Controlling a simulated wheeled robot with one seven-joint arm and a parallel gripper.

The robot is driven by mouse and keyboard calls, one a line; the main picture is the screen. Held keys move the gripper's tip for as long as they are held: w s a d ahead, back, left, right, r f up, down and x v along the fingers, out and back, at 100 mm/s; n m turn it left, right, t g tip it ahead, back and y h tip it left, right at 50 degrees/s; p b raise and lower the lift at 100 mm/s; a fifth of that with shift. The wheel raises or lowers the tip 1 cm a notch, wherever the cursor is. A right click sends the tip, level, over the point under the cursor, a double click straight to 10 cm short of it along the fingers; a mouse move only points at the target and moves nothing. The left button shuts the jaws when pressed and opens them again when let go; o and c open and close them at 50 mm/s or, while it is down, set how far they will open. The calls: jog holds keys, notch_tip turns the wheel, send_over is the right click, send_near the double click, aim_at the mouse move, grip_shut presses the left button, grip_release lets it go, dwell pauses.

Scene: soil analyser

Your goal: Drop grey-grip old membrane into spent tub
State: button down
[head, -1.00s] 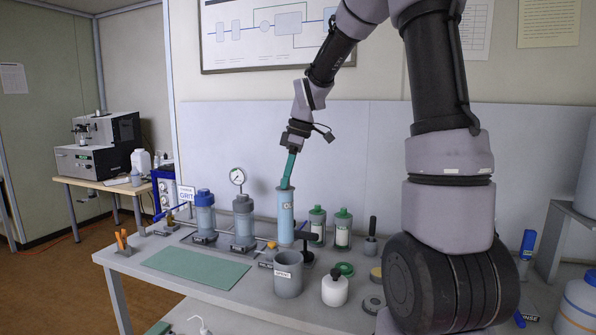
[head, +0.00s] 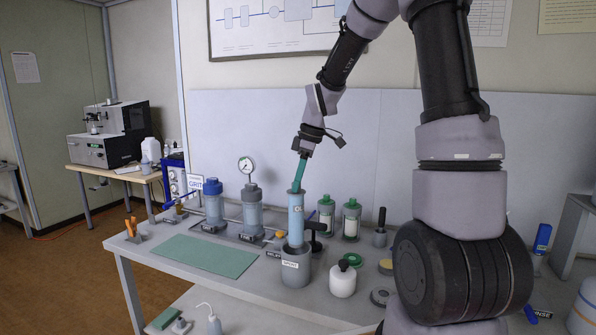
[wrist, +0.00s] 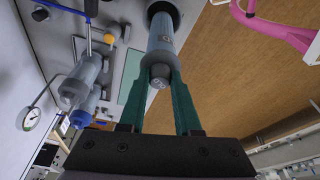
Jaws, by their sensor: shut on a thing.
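The old membrane (head: 296,215) is a light blue upright cylinder with a partly readable label. Its grey grip (wrist: 159,74) shows between my teal fingers in the wrist view. My gripper (head: 298,186) is shut on that grip and holds the membrane from above. The spent tub (head: 296,270) is a grey open cup labelled SPENT on the bench. The membrane's lower end lines up with the tub's mouth in the head view. I cannot tell how far it is inside the rim. In the wrist view the tub (wrist: 165,10) lies beyond the membrane.
A black-handled stand (head: 315,232) is close behind the tub. A white bottle (head: 342,282) stands to its right. Two housings, one blue-capped (head: 213,207) and one grey-capped (head: 251,207), stand to the left. Green-capped jars (head: 351,219) stand behind. A green mat (head: 205,256) lies clear at left.

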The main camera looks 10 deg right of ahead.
aim_at(298, 218)
jog(key=shift+f, duration=5.45)
jog(key=shift+f, duration=0.3)
jog(key=c, duration=0.5)
grip_release()
jog(key=s+d+r+m+t, duration=0.1)
jog(key=s+r+m, duration=0.2)
jog(key=r, duration=0.4)
jog(key=s+d+r+m+t+h, duration=0.1)
jog(key=s+d+r+m, duration=0.1)
jog(key=s+r, duration=0.35)
jog(key=s+d+r+m+t, duration=0.1)
jog(key=s+r+m, duration=0.15)
jog(key=r, duration=0.65)
jog(key=s+r+m+t, duration=0.1)
jog(key=s+r+m, duration=0.1)
jog(key=s+m, duration=0.1)
jog(key=s+d+r+m+t, duration=0.1)
jog(key=s+r+m, duration=0.1)
jog(key=s+m, duration=0.2)
jog(key=s+r+m+t, duration=0.1)
jog(key=s+r+m, duration=0.1)
jog(key=s+m, duration=0.1)
jog(key=shift+s+d+m, duration=0.15)
jog(key=shift+s+m, duration=0.1)
jog(key=shift+s, duration=0.35)
